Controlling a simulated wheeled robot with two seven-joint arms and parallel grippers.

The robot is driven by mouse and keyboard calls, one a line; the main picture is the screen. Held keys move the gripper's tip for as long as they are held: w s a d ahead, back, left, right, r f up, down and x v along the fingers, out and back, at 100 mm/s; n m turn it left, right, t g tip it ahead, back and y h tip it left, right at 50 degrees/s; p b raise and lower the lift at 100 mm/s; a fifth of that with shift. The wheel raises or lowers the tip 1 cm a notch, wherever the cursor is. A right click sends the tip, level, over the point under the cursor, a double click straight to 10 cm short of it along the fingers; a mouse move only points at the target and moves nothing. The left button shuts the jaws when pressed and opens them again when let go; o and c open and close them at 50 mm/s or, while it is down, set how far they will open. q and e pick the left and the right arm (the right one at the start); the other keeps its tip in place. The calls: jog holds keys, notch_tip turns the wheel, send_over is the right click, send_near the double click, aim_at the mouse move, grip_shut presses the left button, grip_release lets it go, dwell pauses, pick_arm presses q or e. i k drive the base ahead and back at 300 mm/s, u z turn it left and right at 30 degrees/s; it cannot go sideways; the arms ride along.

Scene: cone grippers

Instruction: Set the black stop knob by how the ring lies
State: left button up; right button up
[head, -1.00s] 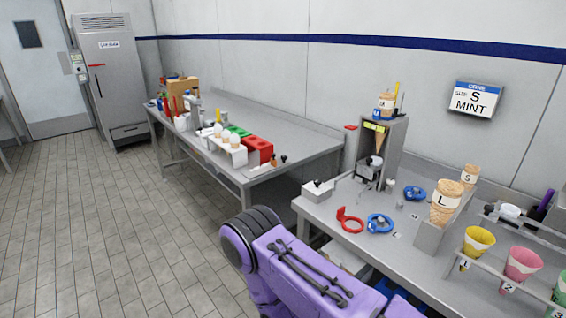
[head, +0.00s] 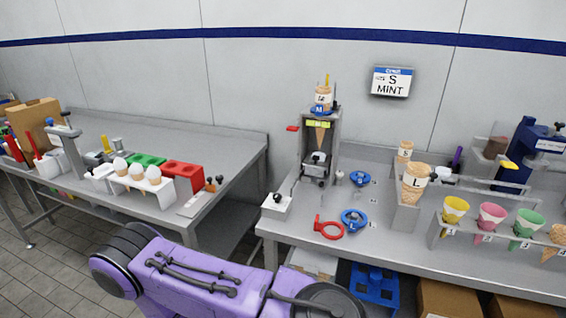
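Several small black knobs show in the head view: one on a white box (head: 277,197) at the bench's left corner, one on the grey dispenser stand (head: 318,157), and one at the left table's right end (head: 210,186). I cannot tell which is the stop knob. A blue ring marked M (head: 321,110) lies on top of the stand, under a cone. A red ring with a handle (head: 328,228) and two blue rings, one near (head: 354,219) and one farther back (head: 360,178), lie on the bench. Neither gripper is in view; a purple arm of mine crosses the bottom.
A wall sign (head: 391,81) reads S MINT. Labelled cones (head: 415,184) stand in a grey holder, and coloured cups (head: 491,214) sit in a rack at the right. The left table (head: 110,190) holds white, green and red blocks. A gap separates the two tables.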

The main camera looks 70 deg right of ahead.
aim_at(277, 197)
jog(key=z, duration=2.3)
